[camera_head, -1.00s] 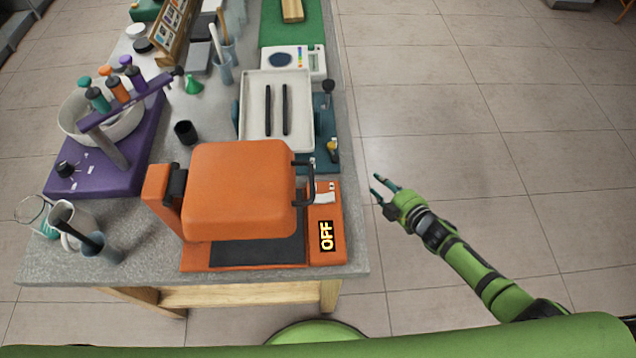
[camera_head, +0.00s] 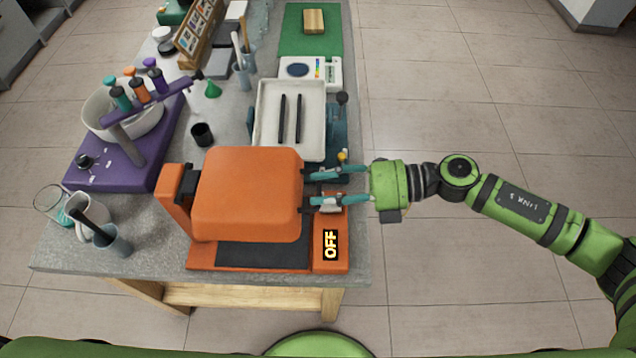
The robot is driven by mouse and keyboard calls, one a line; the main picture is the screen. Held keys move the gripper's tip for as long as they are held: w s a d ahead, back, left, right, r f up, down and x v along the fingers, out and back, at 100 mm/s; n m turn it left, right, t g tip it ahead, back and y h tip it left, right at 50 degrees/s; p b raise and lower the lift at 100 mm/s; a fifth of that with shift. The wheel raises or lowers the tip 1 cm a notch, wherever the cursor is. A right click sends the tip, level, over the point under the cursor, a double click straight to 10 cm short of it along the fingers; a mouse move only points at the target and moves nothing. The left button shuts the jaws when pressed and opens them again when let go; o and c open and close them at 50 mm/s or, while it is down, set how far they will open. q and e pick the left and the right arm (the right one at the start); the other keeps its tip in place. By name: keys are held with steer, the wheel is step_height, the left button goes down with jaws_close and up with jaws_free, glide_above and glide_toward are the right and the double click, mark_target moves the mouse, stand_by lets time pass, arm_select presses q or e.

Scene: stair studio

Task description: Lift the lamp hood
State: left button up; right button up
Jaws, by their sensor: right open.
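The orange lamp hood (camera_head: 248,195) is down over the lamp's orange base (camera_head: 330,262), which shows a dark plate and a lit "OFF" sign. A hinge post (camera_head: 174,205) stands at the hood's left. My green right gripper (camera_head: 312,188) comes in from the right with its two teal fingers spread, at the hood's right side, around where the dark handle is. The fingers largely hide the handle, and I cannot tell whether they touch it. My left gripper is not in view.
A white tray (camera_head: 264,125) with two dark rods lies behind the lamp. A purple stand with colored bottles (camera_head: 125,160) and beakers (camera_head: 113,243) are on the left. A scale (camera_head: 325,70) and a green mat (camera_head: 292,40) lie farther back. The floor to the right is clear.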

steer(key=shift+x, duration=0.85)
jaws_close()
steer(key=shift+w+r, duration=0.1)
